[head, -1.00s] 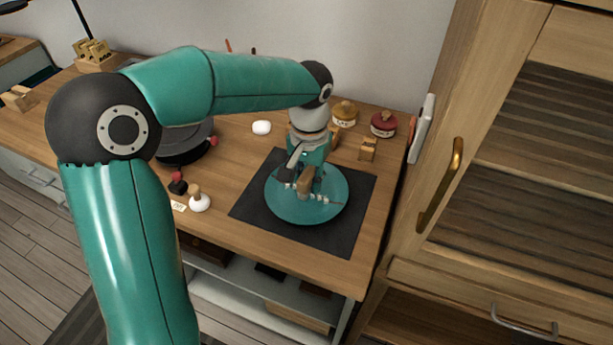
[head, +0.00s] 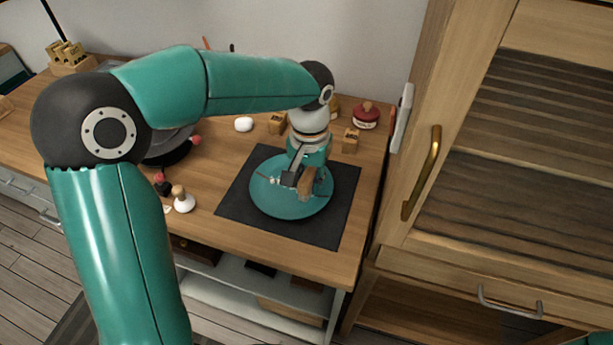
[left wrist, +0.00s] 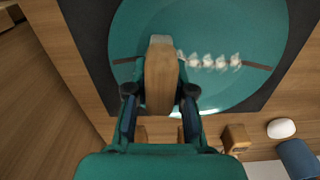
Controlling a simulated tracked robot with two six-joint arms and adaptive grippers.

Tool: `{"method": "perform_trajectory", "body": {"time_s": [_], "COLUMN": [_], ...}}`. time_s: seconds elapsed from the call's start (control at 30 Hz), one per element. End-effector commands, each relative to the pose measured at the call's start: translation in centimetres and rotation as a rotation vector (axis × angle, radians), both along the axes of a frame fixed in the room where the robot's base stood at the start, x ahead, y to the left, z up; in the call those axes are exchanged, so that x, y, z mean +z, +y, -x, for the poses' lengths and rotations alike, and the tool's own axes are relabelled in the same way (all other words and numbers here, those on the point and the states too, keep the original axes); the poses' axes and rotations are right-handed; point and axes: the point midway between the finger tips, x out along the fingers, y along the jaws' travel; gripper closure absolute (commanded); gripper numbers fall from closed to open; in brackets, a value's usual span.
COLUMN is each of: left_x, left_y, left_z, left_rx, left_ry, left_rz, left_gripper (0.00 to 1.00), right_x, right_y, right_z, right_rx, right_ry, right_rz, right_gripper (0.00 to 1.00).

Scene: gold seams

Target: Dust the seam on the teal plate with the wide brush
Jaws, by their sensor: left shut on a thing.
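The round teal plate (head: 282,208) lies on a dark square mat (head: 325,228) on the wooden counter. My left gripper (head: 306,176) is over the plate's right part and is shut on a brush with a wooden body (head: 306,184). The brush (left wrist: 160,78) also shows between the fingers (left wrist: 160,100) in the left wrist view.
Behind the plate stand a red-lidded jar (head: 365,118), small wooden blocks (head: 350,141) and a white rounded object (head: 243,124). A white-based wooden-knobbed object (head: 183,201) is left of the mat. A tall wooden cabinet (head: 470,160) closes off the right.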

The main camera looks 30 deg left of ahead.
Motion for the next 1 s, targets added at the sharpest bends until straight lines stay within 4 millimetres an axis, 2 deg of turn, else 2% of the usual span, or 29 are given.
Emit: {"method": "perform_trajectory", "body": {"time_s": [0.17, 0.4, 0.6, 1.0], "left_x": [0.01, 0.13, -0.09, 0.0], "left_y": [-0.52, -0.36, -0.27, -0.2], "left_z": [0.21, -0.62, -0.04, 0.0], "left_rx": [0.001, 0.001, 0.001, 0.0], "left_ry": [0.001, 0.001, 0.0, 0.002], "left_rz": [0.0, 0.0, 0.0, -0.001], "left_gripper": [1.0, 1.0, 1.0, 1.0], "right_x": [-0.01, 0.6, 0.17, 0.57], "right_y": [-0.01, -0.01, 0.0, -0.01], "right_z": [0.0, 0.0, 0.0, 0.0], "right_rx": [0.0, 0.0, 0.0, 0.0], "right_ry": [0.0, 0.0, 0.0, 0.0], "right_rz": [0.0, 0.0, 0.0, 0.0], "right_gripper": [0.6, 0.6, 0.6, 0.6]}}
